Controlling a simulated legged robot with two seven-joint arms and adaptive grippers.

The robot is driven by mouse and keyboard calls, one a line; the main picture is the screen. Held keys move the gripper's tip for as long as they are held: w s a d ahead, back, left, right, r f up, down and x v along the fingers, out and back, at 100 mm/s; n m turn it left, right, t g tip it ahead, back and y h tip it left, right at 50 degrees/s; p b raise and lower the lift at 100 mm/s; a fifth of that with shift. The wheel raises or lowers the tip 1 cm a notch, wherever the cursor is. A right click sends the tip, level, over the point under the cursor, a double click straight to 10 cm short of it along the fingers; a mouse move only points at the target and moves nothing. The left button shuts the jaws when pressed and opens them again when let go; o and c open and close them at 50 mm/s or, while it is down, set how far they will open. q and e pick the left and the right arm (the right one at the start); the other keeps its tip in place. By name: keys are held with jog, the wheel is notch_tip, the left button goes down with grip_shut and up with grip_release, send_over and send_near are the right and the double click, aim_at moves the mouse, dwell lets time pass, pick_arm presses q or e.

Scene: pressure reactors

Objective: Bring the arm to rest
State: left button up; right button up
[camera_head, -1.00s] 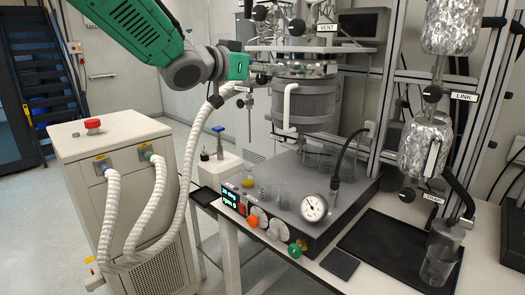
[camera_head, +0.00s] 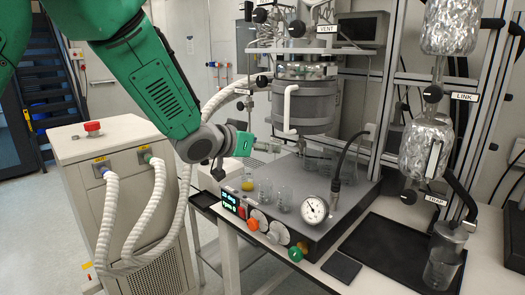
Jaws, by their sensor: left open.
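My left arm, green and grey, comes in from the top left and slopes down to the right. My left gripper (camera_head: 232,158) is at its end, open and empty, with a green part at its right and a dark part below. It hangs above the back left part of the reactor's base unit (camera_head: 285,225), near small glass beakers (camera_head: 265,190). It hides part of the white hose and the things behind it. I cannot tell its exact height above the base. My right gripper is not in view.
The grey jacketed reactor (camera_head: 305,103) stands right of the gripper. A white cabinet (camera_head: 75,170) with a red button and ribbed hoses stands at left. A black tray (camera_head: 400,250) lies at right.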

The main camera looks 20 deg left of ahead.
pick_arm(q)
jog(key=shift+s+f, duration=0.1)
jog(key=shift+f, duration=0.4)
jog(key=shift+f, duration=0.1)
jog(key=s+f+n+g+y+b, duration=0.15)
jog(key=s+f, duration=0.35)
jog(key=f, duration=0.6)
jog(key=s+f+g+b, duration=0.1)
jog(key=s+f+g, duration=0.2)
jog(key=s+f, duration=0.55)
jog(key=s+f+n+g+y+b, duration=0.1)
jog(key=s+f+g+b, duration=0.15)
jog(key=f, duration=1.05)
jog(key=s+f+g+b, duration=0.1)
jog(key=s+f+g, duration=0.1)
jog(key=s+f, duration=0.3)
jog(key=s+f+g+y+b, duration=0.1)
jog(key=s+f, duration=0.5)
jog(key=s, duration=0.7)
jog(key=s+a+f+g, duration=0.1)
jog(key=s+f+g, duration=0.2)
jog(key=s, duration=0.6)
notch_tip(320, 180, down, 2)
jog(key=shift+s+f+y+b, duration=0.2)
jog(key=shift+s+y+b, duration=0.1)
jog(key=shift+y+b, duration=0.1)
